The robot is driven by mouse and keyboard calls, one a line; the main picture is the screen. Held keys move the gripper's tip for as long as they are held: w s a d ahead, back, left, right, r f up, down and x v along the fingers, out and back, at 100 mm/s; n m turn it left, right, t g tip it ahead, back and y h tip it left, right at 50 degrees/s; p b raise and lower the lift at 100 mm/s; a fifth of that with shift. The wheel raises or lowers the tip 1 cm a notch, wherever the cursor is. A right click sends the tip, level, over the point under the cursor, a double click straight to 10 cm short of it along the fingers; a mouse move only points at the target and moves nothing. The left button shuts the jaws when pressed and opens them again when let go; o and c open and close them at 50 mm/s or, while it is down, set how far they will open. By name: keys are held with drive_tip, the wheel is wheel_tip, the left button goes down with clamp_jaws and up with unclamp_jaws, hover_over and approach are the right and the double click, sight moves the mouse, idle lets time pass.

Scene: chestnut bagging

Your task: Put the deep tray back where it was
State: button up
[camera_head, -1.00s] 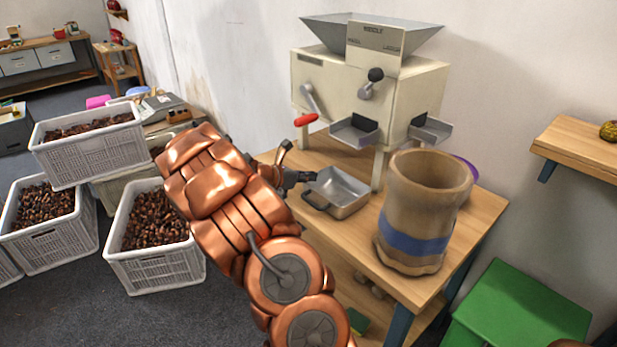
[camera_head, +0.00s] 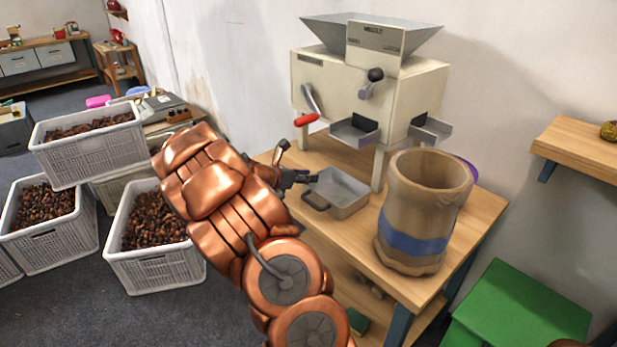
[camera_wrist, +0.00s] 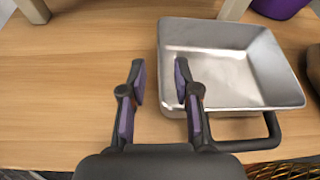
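The deep tray (camera_head: 345,189) is a grey metal pan on the wooden table, in front of the machine's legs. In the wrist view the deep tray (camera_wrist: 225,62) lies ahead and to the right, empty, with a dark looped handle on its near side. My gripper (camera_head: 312,177) is at the tray's left side. In the wrist view my gripper (camera_wrist: 160,82) is open, its fingers apart. The left finger shows outside the tray's left wall, and the right finger overlaps the tray in the picture. I cannot tell whether either touches it.
The cream machine (camera_head: 365,95) with hopper and chutes stands behind the tray. A brown sack with a blue band (camera_head: 412,243) stands to its right. The wooden table (camera_wrist: 75,85) is bare left of the tray. Crates of chestnuts (camera_head: 155,272) stand on the floor at left.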

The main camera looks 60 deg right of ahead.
drive_tip(key=v, duration=1.1)
drive_tip(key=shift+a, duration=0.15)
drive_tip(key=s+a+m+y, duration=0.4)
drive_tip(key=s+a, duration=0.4)
drive_tip(key=a, duration=0.5)
drive_tip(key=s+a+m+t+y, duration=0.1)
drive_tip(key=s+a+m+y, duration=0.3)
drive_tip(key=s+a, duration=0.5)
drive_tip(key=s+a+f+m+y, duration=0.1)
drive_tip(key=s+a+m+y, duration=0.3)
drive_tip(key=a, duration=1.4)
drive_tip(key=s+m, duration=0.3)
drive_tip(key=s, duration=0.2)
drive_tip(key=shift+a+m+y, duration=0.3)
drive_tip(key=shift+y, duration=0.1)
drive_tip(key=shift+s+p, duration=0.1)
drive_tip(key=shift+p, duration=0.2)
wheel_tip(320, 180, up, 17)
drive_tip(key=w+t+p, duration=0.1)
drive_tip(key=p, duration=1.4)
drive_tip(key=shift+f+t, duration=0.2)
drive_tip(key=shift+t, duration=0.1)
drive_tip(key=shift+w, duration=0.1)
